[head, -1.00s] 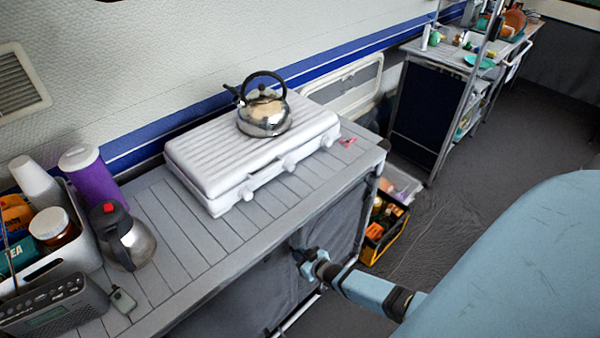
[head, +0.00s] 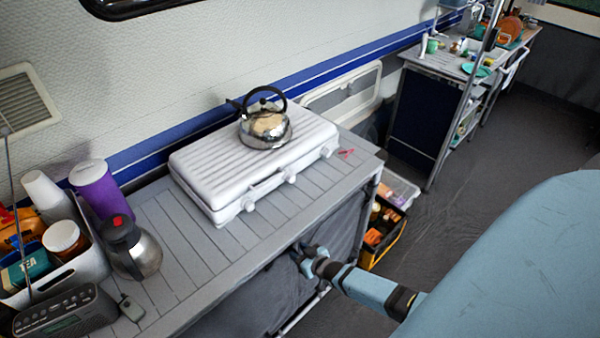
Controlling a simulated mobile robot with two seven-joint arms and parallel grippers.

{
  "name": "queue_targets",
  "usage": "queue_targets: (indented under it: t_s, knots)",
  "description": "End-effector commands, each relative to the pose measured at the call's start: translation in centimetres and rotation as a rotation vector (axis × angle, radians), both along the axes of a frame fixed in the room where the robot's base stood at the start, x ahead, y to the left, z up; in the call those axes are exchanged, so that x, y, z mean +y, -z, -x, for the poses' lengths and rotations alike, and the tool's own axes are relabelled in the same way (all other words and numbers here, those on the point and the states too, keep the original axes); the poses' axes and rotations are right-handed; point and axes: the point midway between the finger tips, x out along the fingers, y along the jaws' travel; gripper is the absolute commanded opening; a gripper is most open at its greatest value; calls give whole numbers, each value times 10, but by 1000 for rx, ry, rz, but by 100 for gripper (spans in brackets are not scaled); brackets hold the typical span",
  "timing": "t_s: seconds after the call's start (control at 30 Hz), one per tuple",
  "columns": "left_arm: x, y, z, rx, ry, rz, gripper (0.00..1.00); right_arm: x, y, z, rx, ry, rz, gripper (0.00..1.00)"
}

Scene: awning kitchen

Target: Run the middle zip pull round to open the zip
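The grey fabric front (head: 345,231) of the kitchen unit hangs below the slatted grey worktop (head: 215,259). My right gripper (head: 303,252) is at this fabric front, just below the worktop's front edge, its arm coming in from the lower right. The fingertips are small and dark against the fabric, so I cannot tell whether they are open or shut, or touch anything. The middle zip pull is too small or hidden to make out, and I cannot tell how the zip stands. My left gripper is not in view.
A white stove case (head: 211,184) with a kettle (head: 265,128) stands on the worktop. A yellow crate (head: 392,242) sits on the floor beyond the unit's right end.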

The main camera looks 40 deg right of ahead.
Motion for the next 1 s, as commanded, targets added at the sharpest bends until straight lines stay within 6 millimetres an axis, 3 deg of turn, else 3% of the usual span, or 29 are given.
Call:
queue_targets:
  t_s: [0.27,0.43,0.8,1.0]
  knots:
    - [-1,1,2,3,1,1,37,1,2,2,5,0,0,37]
    - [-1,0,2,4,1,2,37,0,-2,15,7,0,0,37]
    - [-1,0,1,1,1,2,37,-6,-32,88,6,0,0,37]
    - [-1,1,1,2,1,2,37,-9,-45,117,4,0,1,37]
